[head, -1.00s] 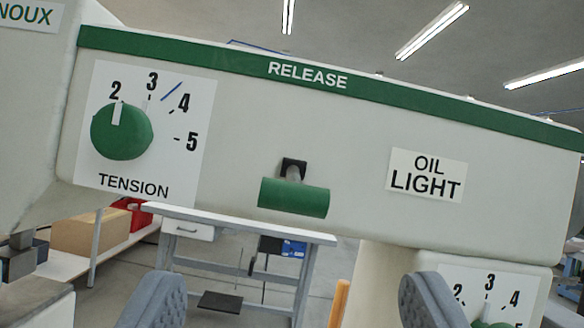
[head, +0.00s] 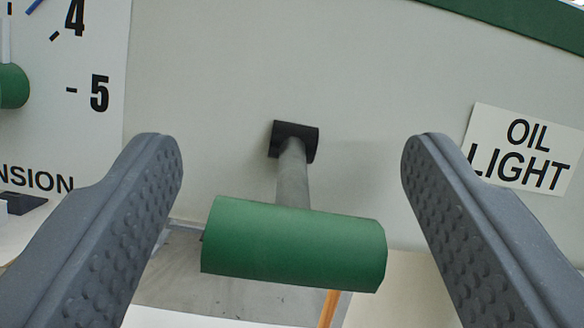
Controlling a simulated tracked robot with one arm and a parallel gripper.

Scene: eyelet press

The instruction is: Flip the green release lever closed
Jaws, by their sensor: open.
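The release lever has a green cylindrical handle (head: 293,244) on a grey rod (head: 292,175). The rod comes out of a black mount (head: 296,140) on the pale machine face. The handle hangs below the mount and points toward the camera, tilted slightly down to the right. My gripper (head: 292,150) is open, with one grey padded finger on each side of the lever. A gap shows between the handle and each finger, and neither appears to touch it. Nothing hides the handle.
The pale machine face (head: 370,60) fills the background. An OIL LIGHT label (head: 525,145) is at the right. A green tension knob (head: 12,86) is cut off at the left edge, beside its numbered plate (head: 100,150). An orange strip (head: 328,308) shows below the handle.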

